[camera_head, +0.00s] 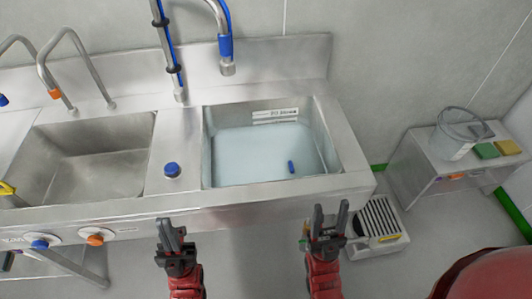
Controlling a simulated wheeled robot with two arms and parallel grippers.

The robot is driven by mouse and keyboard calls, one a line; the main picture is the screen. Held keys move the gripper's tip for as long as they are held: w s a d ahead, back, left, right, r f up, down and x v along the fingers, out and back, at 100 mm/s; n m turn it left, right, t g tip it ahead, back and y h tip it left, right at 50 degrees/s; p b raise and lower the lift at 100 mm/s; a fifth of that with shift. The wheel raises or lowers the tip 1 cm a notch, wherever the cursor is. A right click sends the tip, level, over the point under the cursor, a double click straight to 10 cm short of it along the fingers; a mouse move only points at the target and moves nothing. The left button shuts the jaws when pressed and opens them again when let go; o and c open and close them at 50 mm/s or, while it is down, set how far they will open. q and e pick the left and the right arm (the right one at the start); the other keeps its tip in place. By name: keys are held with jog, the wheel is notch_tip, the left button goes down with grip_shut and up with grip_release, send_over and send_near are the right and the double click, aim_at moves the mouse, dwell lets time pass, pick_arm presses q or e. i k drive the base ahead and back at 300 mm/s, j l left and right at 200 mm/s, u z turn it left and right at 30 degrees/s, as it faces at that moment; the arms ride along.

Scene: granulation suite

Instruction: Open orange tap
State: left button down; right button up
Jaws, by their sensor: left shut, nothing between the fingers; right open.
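An orange knob (95,239) sits on the front panel of the steel sink unit, at the lower left. A curved spout (55,68) with an orange band (54,93) stands behind the left basin. My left gripper (171,224) is shut and empty, in front of the sink's front edge and to the right of the orange knob, apart from it. My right gripper (330,208) is open and empty, further right, in front of the right basin's front edge. No water shows running from the orange-banded spout.
A blue knob (40,244) is just left of the orange one. The right basin (327,140) holds water and a small blue object (291,167). A steel stand (430,171) with a clear bucket (457,134) and sponges is at right. A grey floor unit (379,220) stands near my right gripper.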

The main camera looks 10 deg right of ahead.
aim_at(95, 239)
jog(key=u, duration=1.45)
